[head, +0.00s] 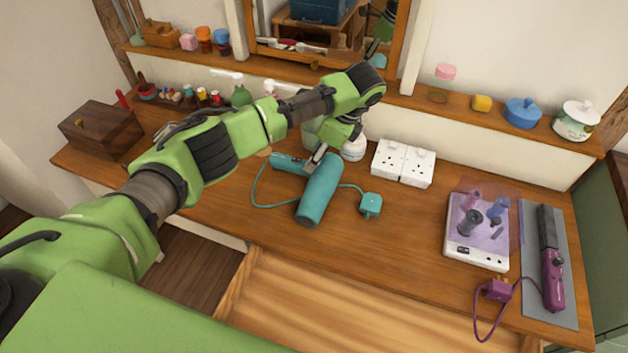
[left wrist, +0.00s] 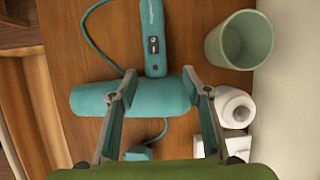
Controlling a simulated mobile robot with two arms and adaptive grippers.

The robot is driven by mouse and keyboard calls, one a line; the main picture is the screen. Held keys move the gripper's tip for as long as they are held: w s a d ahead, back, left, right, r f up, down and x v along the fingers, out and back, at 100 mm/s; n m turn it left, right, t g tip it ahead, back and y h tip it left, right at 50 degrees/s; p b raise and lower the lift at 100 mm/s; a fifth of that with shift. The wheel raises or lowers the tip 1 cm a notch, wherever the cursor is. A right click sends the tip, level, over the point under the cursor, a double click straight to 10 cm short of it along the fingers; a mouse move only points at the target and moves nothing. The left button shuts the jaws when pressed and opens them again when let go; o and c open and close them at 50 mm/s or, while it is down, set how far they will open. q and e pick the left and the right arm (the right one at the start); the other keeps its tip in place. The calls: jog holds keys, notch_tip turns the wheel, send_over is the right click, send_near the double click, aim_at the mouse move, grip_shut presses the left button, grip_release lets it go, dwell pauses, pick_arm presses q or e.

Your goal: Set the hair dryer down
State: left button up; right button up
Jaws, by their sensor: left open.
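The teal hair dryer (head: 319,192) lies on its side on the wooden dresser top (head: 405,270), its handle pointing back left. Its cord loops around to a teal plug (head: 371,204) on the right. My left gripper (head: 317,158) is over the dryer's barrel near the handle. In the left wrist view my left gripper (left wrist: 160,93) is open, its fingers apart over the barrel of the hair dryer (left wrist: 150,97); the left finger crosses it and the right one is by its end. Whether they touch it cannot be told. My right gripper is not in view.
White wall sockets (head: 403,163) are behind the dryer. A white device with a purple tray (head: 478,232) and a purple curling iron (head: 549,260) on a grey mat stand right. A wooden box (head: 101,131) is at left. A green cup (left wrist: 240,40) and white roll (left wrist: 234,107) are close by.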

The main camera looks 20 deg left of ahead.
pick_arm(q)
jog(key=x, duration=0.3)
jog(key=p+x, duration=0.1)
jog(key=x, duration=0.1)
jog(key=shift+s+a+f, duration=0.1)
jog(key=shift+s+f, duration=0.25)
jog(key=shift+a+f, duration=0.15)
jog(key=shift+f, duration=0.35)
jog(key=shift+w+r, duration=0.1)
grip_shut()
